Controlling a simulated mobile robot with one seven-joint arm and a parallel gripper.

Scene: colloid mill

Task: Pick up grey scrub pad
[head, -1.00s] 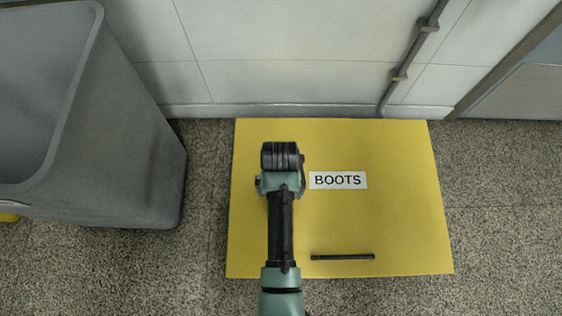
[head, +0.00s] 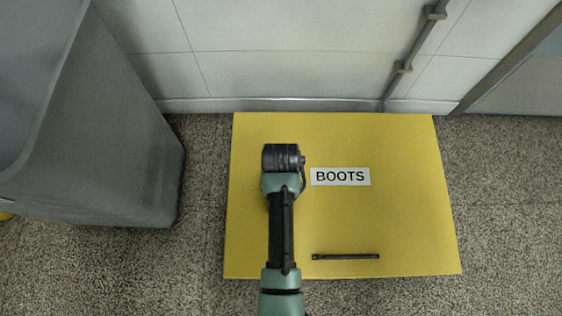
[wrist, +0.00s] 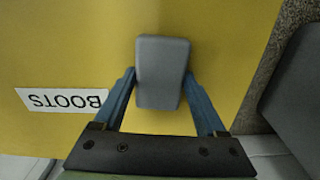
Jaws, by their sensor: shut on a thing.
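The grey scrub pad (wrist: 162,72) is a rounded block in the middle of the wrist view, over the yellow surface. My gripper (wrist: 160,80) has its two blue fingers against the pad's left and right sides and is shut on it. I cannot tell whether the pad touches the surface below. In the head view my arm reaches over the left part of the yellow surface, and its wrist hides the fingers and the pad.
The yellow surface (head: 400,215) bears a white BOOTS label (head: 340,176) and a thin dark bar (head: 345,256) near its front edge. A large grey bin (head: 130,150) stands to the left. A tiled wall with a pipe (head: 415,55) is behind.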

